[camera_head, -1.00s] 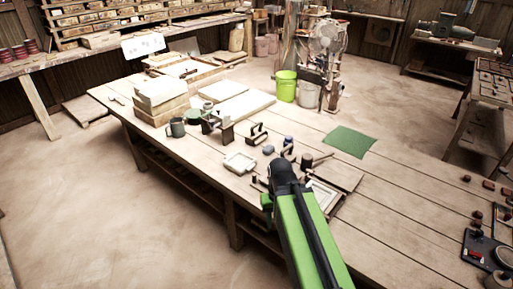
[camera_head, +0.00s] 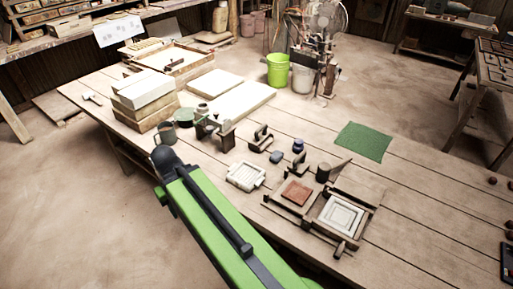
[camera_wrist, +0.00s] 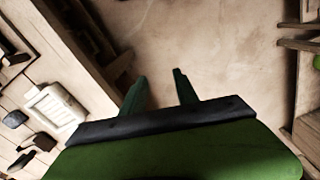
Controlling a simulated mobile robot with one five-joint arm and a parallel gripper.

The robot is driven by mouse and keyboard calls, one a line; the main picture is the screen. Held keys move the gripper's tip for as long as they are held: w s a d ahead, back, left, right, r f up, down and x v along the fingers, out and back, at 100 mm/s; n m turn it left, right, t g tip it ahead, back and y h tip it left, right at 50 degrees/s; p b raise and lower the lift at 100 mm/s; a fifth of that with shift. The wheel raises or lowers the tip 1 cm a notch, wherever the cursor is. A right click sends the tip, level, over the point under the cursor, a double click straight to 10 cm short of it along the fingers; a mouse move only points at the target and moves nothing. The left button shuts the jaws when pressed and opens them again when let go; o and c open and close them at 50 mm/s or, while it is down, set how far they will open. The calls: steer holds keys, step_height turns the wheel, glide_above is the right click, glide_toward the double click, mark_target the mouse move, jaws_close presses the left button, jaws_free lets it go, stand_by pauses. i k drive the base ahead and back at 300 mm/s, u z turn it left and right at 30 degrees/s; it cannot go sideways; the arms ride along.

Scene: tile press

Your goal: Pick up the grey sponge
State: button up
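A small grey lump (camera_head: 277,157), which looks like the grey sponge, lies on the workbench in the head view, between a dark-handled wooden block and a small blue jar. It seems to show in the wrist view too, as a dark grey piece (camera_wrist: 15,119) at the left edge. My gripper (camera_wrist: 159,75) has its two green fingers apart with nothing between them. It is over the floor beside the bench's near edge, well left of the sponge in the head view. In the head view the fingers are mostly hidden by my arm.
A white slotted tray (camera_head: 246,176) lies on the bench (camera_head: 420,200) nearer me than the sponge. A red tile (camera_head: 296,193) and a framed mould (camera_head: 341,215) are to its right. A mug (camera_head: 164,131) stands near my arm. A green mat (camera_head: 364,142) lies farther back.

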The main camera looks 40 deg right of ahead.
mark_target(277, 156)
steer(key=z, duration=0.05)
steer(key=i, duration=1.05)
steer(key=z, duration=0.05)
